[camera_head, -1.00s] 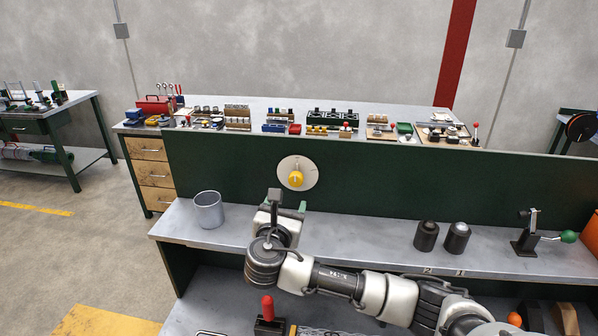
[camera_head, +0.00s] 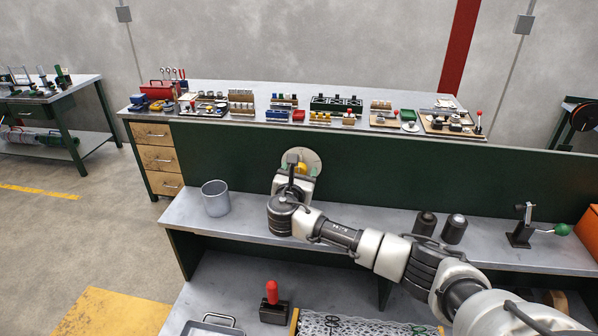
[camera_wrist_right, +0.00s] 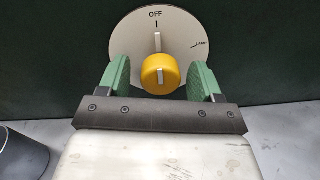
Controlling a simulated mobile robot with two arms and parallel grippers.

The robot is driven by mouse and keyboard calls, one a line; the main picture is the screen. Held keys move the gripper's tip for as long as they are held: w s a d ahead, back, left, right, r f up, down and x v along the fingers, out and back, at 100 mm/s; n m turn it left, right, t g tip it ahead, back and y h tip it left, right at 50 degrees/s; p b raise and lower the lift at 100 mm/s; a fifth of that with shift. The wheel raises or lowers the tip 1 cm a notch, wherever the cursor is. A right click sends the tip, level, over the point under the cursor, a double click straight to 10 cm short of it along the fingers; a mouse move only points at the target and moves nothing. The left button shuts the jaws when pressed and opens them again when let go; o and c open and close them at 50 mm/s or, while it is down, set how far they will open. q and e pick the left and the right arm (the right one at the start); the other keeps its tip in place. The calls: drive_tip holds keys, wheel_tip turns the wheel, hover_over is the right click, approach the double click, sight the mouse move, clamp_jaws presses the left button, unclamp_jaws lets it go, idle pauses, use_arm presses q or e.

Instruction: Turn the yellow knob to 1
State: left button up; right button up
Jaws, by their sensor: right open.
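The yellow knob (camera_wrist_right: 160,74) sits on a round pale dial plate (camera_wrist_right: 127,40) on the dark green panel. In the right wrist view its white pointer line points up toward the "OFF" mark; another small mark at the upper right is hard to read. My right gripper (camera_wrist_right: 160,80) is open, with one green finger on each side of the knob and gaps showing between. In the head view the right gripper (camera_head: 299,170) covers most of the knob (camera_head: 301,168) and the lower part of the plate (camera_head: 314,158). My left gripper is not in view.
A grey metal cup (camera_head: 215,198) stands on the shelf (camera_head: 240,228) left of my right gripper.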

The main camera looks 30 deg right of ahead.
drive_tip(key=shift+c, duration=0.3)
drive_tip(key=c, duration=0.9)
drive_tip(key=shift+o, duration=0.2)
drive_tip(key=shift+f, duration=0.1)
drive_tip(key=shift+f+m+b, duration=0.1)
drive_tip(key=shift+m+b, duration=0.8)
drive_tip(key=m+b, duration=0.3)
drive_tip(key=m, duration=0.1)
drive_tip(key=shift+w, duration=0.1)
drive_tip(key=m+b, duration=0.4)
drive_tip(key=shift+a+m+y, duration=0.1)
drive_tip(key=shift+m+y, duration=0.2)
drive_tip(key=shift+m+b, duration=0.95)
drive_tip(key=shift+m, duration=0.55)
